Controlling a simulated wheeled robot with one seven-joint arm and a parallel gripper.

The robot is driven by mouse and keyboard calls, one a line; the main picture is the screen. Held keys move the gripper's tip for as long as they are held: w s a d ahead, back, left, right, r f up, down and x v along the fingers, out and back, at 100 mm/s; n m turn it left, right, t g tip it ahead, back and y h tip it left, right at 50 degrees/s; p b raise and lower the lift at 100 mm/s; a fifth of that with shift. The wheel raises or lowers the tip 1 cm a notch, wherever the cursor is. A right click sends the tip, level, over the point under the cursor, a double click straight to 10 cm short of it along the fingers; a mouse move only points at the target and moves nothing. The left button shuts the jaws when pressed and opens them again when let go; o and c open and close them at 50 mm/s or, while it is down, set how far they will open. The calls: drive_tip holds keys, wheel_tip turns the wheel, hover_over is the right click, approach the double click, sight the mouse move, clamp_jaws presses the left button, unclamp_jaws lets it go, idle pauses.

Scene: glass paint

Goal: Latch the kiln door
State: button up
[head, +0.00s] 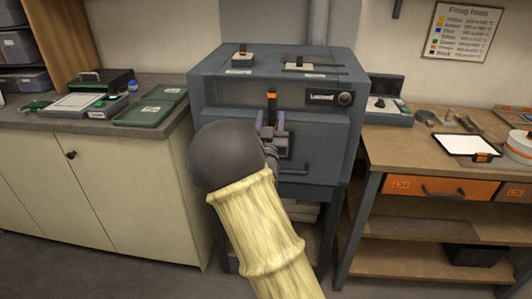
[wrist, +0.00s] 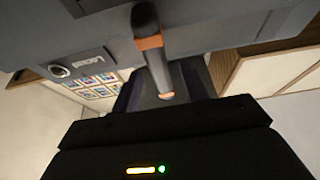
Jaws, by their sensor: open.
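The kiln (head: 225,100) is a blue-grey box on a stand, and its front door (head: 335,150) looks shut. A black latch lever (head: 272,94) with an orange band stands upright at the upper front. In the wrist view the latch lever (wrist: 147,22) reaches down between my fingers. My gripper (head: 271,118) is open at the kiln front, with its purple-grey fingers either side of the lever's lower part. It also shows in the wrist view (wrist: 160,82). I cannot tell whether either finger touches the lever. My forearm hides the door's lower left.
A dark door handle (head: 294,171) juts out below my gripper. A panel with a small label and round knob (head: 345,98) sits right of the lever. A cabinet counter (head: 60,120) stands left, and a wooden workbench (head: 400,150) stands right. Floor is clear at the front left.

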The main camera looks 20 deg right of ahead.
drive_tip(key=b+v, duration=0.2)
drive_tip(key=v, duration=1.3)
drive_tip(key=shift+s+f, duration=0.2)
drive_tip(key=shift+s, duration=0.1)
drive_tip(key=shift+a, duration=0.1)
